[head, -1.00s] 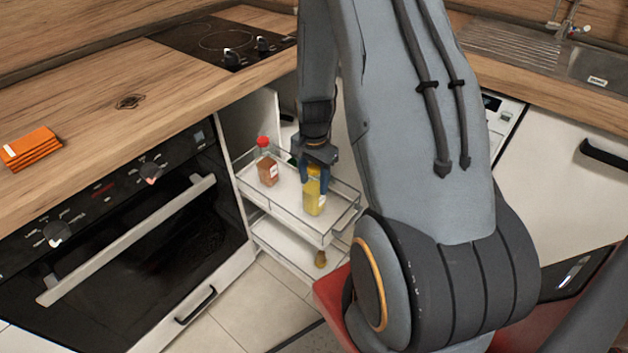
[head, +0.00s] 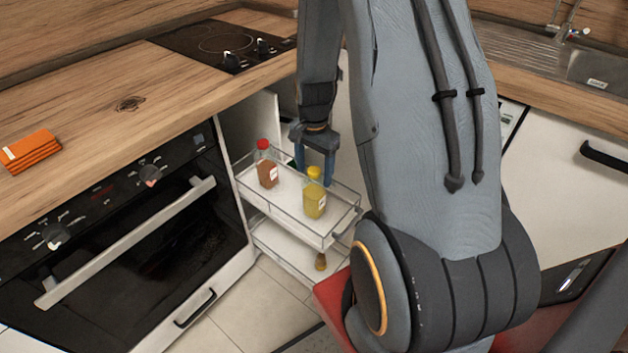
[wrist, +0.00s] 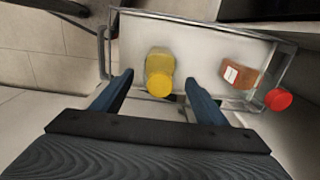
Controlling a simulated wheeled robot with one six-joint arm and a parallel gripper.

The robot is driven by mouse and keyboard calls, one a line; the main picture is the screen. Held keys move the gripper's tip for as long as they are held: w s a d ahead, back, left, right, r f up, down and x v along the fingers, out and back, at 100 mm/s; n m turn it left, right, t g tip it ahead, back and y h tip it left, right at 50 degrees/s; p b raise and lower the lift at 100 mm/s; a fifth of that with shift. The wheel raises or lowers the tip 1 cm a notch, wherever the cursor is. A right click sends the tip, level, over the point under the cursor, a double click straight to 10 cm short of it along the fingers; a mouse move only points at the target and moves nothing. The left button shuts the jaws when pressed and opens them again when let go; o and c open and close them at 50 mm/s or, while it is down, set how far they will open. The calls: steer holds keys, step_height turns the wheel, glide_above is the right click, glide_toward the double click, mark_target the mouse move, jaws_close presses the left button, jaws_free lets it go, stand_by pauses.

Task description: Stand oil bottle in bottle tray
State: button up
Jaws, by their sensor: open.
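My gripper (head: 314,180) is open and empty, above and just behind the bottle in the head view. In the wrist view my two blue fingers (wrist: 160,84) are spread to either side of the yellow cap, apart from the bottle.
A red-capped bottle with brown contents (head: 267,170) stands in the same tray, left of the oil bottle. A lower shelf (head: 275,246) holds a small brown item (head: 320,262). An oven (head: 120,240) is at left.

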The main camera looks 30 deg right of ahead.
step_height(320, 180, up, 6)
steer(key=shift+f, duration=0.15)
steer(key=shift+r, duration=0.6)
steer(key=s+a+r+n, duration=1)
steer(key=s+a+n, duration=0.2)
steer(key=s, duration=0.3)
steer(key=shift+r+n, duration=0.35)
steer(key=shift+n, duration=0.05)
steer(key=a+p, duration=0.1)
steer(key=a+r+p, duration=0.1)
steer(key=a+n, duration=0.1)
steer(key=shift+s+a+r+p, duration=0.2)
steer(key=shift+r+p, duration=0.15)
steer(key=shift+p, duration=0.05)
